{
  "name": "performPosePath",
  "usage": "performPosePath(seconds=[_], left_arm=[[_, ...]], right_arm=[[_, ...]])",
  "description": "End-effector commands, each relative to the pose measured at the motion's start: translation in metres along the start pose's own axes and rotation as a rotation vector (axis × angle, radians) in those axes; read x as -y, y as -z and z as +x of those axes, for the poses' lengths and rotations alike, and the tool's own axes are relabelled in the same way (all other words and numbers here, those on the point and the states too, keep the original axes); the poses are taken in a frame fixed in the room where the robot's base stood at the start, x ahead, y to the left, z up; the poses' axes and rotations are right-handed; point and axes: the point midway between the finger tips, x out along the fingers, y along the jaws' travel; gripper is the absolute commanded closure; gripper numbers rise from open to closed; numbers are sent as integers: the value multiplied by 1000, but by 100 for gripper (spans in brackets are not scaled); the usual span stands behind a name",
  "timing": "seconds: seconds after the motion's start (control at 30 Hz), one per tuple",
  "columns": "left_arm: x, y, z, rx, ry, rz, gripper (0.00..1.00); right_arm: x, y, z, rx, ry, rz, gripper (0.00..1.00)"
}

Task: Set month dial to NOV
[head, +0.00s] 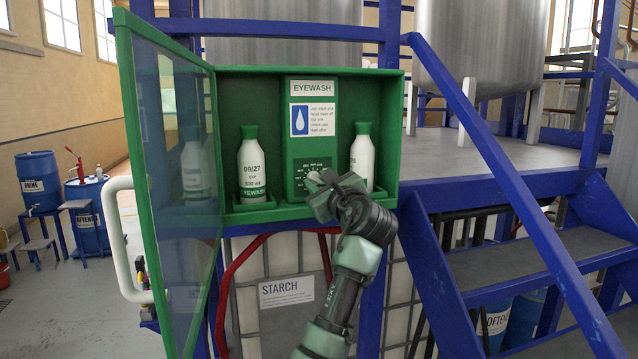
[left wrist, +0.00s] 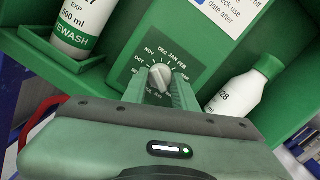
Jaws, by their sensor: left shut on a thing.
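The month dial (left wrist: 160,78) is a small pale knob on the green front of the eyewash box (head: 299,161). In the left wrist view, OCT, NOV, DEC, JAN and FEB read around its upper side; the lower labels are partly hidden by my fingers. The knob's ridge stands nearly upright in that picture, its upper end near NOV and DEC; I cannot tell which end is the pointer. My left gripper (head: 317,184) reaches up from below, its two green fingers (left wrist: 159,90) shut on the knob from both sides. My right gripper is not in view.
Two white bottles with green caps stand beside the box, left (head: 252,168) and right (head: 362,155), close to my gripper. The green cabinet's glazed door (head: 178,130) stands open at the left. Blue stairs (head: 520,270) rise at the right.

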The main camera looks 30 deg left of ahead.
Motion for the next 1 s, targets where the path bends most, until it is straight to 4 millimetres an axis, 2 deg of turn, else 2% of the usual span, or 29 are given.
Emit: performPosePath(seconds=[0.03,0.07,0.13,0.43,0.53,0.8,1.0], left_arm=[[0,-1,0,2,0,-1,100],[0,-1,0,2,1,-1,70],[0,-1,0,2,1,-2,51],[0,0,0,1,0,-2,51],[0,1,-6,1,1,-3,51],[-1,4,-51,2,3,-5,51],[-1,1,-74,2,1,-3,51]], right_arm=[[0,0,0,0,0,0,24],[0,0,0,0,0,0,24],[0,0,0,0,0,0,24],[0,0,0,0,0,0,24],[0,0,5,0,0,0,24],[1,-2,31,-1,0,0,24],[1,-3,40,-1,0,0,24]])
